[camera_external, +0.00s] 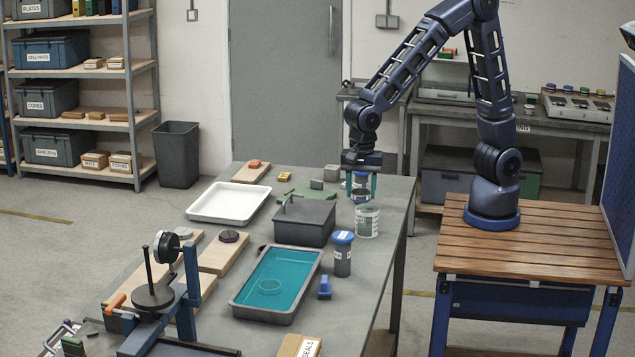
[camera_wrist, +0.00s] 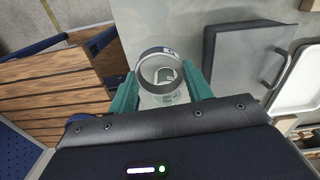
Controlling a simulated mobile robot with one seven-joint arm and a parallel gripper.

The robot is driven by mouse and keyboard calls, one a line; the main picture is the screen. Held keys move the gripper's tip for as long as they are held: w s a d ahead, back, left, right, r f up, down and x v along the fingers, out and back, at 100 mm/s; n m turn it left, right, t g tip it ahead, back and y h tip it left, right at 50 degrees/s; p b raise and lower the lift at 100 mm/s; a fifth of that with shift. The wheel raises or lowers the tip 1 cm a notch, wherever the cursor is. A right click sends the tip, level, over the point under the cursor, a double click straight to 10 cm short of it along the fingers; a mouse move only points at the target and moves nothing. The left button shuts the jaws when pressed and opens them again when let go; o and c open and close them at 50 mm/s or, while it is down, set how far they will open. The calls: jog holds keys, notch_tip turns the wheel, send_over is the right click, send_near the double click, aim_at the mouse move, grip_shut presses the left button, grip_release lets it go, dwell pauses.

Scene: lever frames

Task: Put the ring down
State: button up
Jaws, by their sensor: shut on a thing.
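My gripper (camera_external: 361,186) hangs over the far right part of the grey table. Its teal fingers point down and are shut on a grey ring (camera_external: 362,197). In the wrist view the ring (camera_wrist: 142,70) sits between the fingertips of my gripper (camera_wrist: 160,78), its opening facing the camera. A clear glass jar (camera_external: 367,222) with a pale label stands under the ring and shows through it in the wrist view. I cannot tell how large the gap between ring and jar is.
A dark grey lidded box (camera_external: 304,222) stands just left of the jar. A blue-capped bottle (camera_external: 342,255) stands in front of it. A teal-filled tray (camera_external: 240,306) and a white tray (camera_external: 228,203) lie farther left. A blue stand (camera_external: 189,290) rises near the front.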

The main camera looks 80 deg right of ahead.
jog(key=w+a+r, duration=0.4)
jog(key=a, duration=0.5)
jog(key=w+a+r, duration=0.4)
jog(key=w+a, duration=0.1)
jog(key=a, duration=0.3)
jog(key=n, duration=0.4)
send_over(302, 341)
jog(key=shift+m, duration=0.3)
notch_tip(302, 341, down, 18)
jog(key=shift+f, duration=0.2)
jog(key=shift+f, duration=0.15)
jog(key=o, duration=1)
